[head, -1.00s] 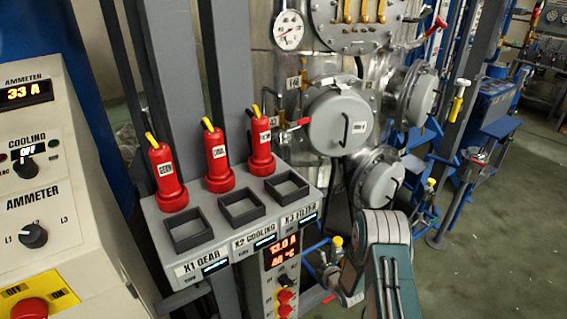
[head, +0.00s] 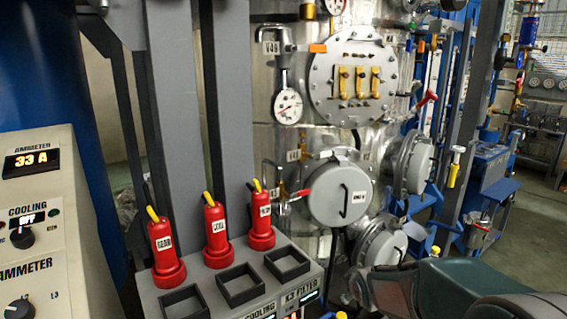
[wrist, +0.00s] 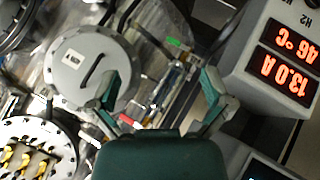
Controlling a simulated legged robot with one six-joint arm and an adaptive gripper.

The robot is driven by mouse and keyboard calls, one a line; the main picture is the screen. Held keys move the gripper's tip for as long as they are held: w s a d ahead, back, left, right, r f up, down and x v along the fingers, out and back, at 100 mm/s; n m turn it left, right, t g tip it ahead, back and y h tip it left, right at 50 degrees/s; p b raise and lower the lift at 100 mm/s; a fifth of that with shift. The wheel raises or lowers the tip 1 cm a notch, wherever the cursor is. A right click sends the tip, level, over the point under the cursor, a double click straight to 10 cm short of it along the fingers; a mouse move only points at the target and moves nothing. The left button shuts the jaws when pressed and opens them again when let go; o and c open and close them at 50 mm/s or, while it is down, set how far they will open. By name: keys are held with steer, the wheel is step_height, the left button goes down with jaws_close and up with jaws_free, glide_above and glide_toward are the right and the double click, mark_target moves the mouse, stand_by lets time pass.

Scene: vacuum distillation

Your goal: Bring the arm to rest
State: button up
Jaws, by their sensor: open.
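My gripper (wrist: 160,88) shows in the wrist view with its two green-grey fingers spread wide apart. Nothing is held between them. Behind the fingers are a round grey hatch (wrist: 93,68) and thin pipework, apart from the fingers as far as I can tell. In the head view my arm (head: 440,285) lies across the lower right corner, in front of the lower vessel hatches. The gripper itself cannot be made out in the head view.
Three red plugs, the left (head: 166,250), middle (head: 217,235) and right (head: 261,220), stand on the grey panel (head: 150,296) behind square sockets. The ammeter console (head: 40,235) is at left. The metal vessel (head: 270,80) stands behind. Green floor (head: 530,235) is clear at right.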

steer(key=s+r+m+g, duration=0.1)
steer(key=s+r+m, duration=0.2)
steer(key=s, duration=0.6)
steer(key=s+a+r+m+g, duration=0.1)
steer(key=s+r+m, duration=0.2)
steer(key=s, duration=0.7)
steer(key=s+a+r+m+g, duration=0.1)
steer(key=s+r+m, duration=0.1)
steer(key=s, duration=0.7)
steer(key=shift+s+r+m+g, duration=0.3)
steer(key=shift+s+r+m, duration=0.1)
steer(key=shift+m, duration=0.1)
